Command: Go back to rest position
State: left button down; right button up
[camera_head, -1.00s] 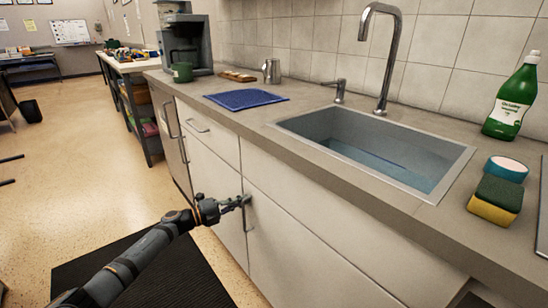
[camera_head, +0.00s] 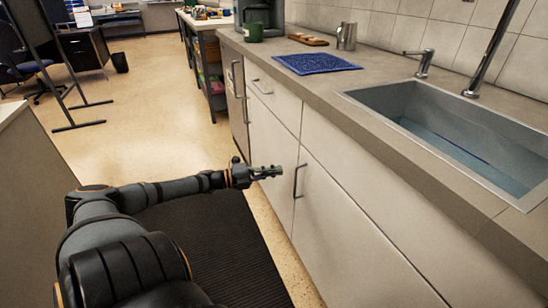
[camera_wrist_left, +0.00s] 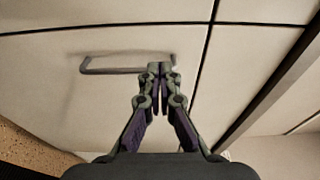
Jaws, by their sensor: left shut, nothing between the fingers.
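My left gripper (camera_head: 268,172) is shut and empty. In the head view it is just left of the cabinet door handle (camera_head: 298,180), in front of the white cabinet doors (camera_head: 345,225). In the left wrist view the gripper (camera_wrist_left: 160,70) has its fingertips together, overlapping the right end of the grey bar handle (camera_wrist_left: 120,70). I cannot tell how far the fingertips are from the handle. My right gripper is not in view.
A black floor mat (camera_head: 225,250) lies under my arm. Open floor (camera_head: 150,100) extends beyond.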

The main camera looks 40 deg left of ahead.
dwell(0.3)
